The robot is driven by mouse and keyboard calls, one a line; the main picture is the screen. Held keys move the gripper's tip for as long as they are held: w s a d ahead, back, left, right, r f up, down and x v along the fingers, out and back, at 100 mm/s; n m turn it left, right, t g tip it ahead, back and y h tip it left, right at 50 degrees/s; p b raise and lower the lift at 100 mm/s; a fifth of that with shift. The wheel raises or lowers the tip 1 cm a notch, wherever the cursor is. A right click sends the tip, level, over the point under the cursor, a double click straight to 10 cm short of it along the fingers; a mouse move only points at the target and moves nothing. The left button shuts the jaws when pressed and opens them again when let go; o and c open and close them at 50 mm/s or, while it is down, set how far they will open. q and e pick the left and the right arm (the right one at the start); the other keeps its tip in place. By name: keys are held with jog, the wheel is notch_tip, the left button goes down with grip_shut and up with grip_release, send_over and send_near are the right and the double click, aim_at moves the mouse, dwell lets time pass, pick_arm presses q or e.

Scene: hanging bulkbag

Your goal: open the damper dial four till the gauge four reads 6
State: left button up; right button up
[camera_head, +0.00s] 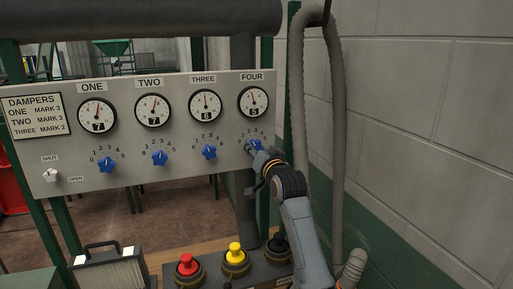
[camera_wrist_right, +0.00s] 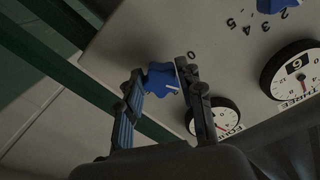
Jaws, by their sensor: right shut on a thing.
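The damper panel (camera_head: 150,165) carries dials and gauges ONE to FOUR. Gauge four (camera_head: 253,102) shows 5 in its window; it also shows at the lower middle of the right wrist view (camera_wrist_right: 216,117). Damper dial four (camera_head: 257,146) is a blue lobed knob under that gauge, partly hidden by my right gripper (camera_head: 256,152). In the right wrist view, dial four (camera_wrist_right: 162,78) sits between the two fingers of my right gripper (camera_wrist_right: 161,88), which is shut on it. My left gripper is not in view.
Gauges one (camera_head: 97,114), two (camera_head: 155,107) and three (camera_head: 205,105) read 7, 7 and 6. Red (camera_head: 187,264), yellow (camera_head: 235,254) and black (camera_head: 277,248) push buttons stand below. A grey hose (camera_head: 338,130) hangs by the wall, right of my arm.

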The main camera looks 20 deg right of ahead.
jog(key=shift+m+p, duration=0.5)
jog(key=shift+m, duration=0.7)
jog(key=o, duration=1.2)
jog(key=shift+c, duration=0.2)
jog(key=shift+s, duration=0.1)
jog(key=s, duration=1.1)
jog(key=shift+s+d, duration=0.15)
jog(key=shift+s, duration=0.25)
